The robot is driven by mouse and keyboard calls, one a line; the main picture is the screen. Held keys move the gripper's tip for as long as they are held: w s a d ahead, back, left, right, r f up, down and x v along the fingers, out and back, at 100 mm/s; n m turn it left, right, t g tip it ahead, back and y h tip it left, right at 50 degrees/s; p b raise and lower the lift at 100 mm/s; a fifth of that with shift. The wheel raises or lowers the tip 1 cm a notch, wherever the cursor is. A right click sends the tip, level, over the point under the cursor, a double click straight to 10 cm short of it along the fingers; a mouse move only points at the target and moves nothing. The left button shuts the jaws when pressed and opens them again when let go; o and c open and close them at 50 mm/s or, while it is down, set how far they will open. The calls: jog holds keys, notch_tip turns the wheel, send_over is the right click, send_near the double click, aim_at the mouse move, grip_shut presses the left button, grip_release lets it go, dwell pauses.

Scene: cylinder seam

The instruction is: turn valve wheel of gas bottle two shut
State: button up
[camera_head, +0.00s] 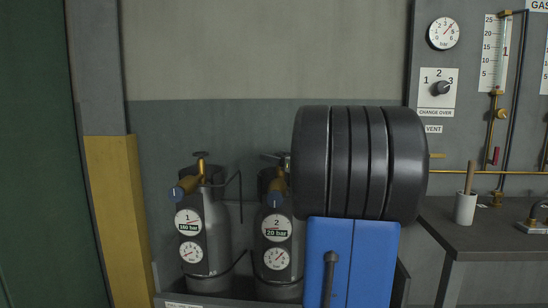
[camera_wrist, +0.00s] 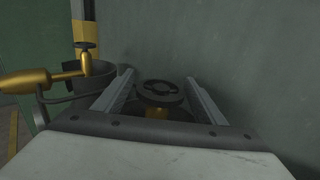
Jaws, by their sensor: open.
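Gas bottle two (camera_head: 275,240) is a dark grey cylinder with a "2", a "20 bar" label and a round gauge. In the head view its valve wheel (camera_head: 270,155) is partly hidden by my arm. In the wrist view the dark round wheel (camera_wrist: 160,93) sits on a brass stem. My gripper (camera_wrist: 158,78) is open, with one grey finger on each side of the wheel. A gap shows between the wheel and each finger, so it looks unheld. In the head view my arm hides most of the gripper.
A wall is close behind the bottles. At right are a change-over knob (camera_head: 441,88), pipes and a dark bench (camera_head: 490,240) with a cup (camera_head: 465,208).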

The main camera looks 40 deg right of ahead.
jog(key=shift+w, duration=0.7)
jog(key=shift+c, duration=0.3)
jog(key=c, duration=1)
jog(key=shift+h, duration=0.3)
jog(key=shift+d+r+m+h, duration=0.1)
jog(key=shift+m+h, duration=0.4)
jog(key=shift+d+m+h, duration=0.2)
jog(key=shift+m+h, duration=0.1)
jog(key=shift+h, duration=0.2)
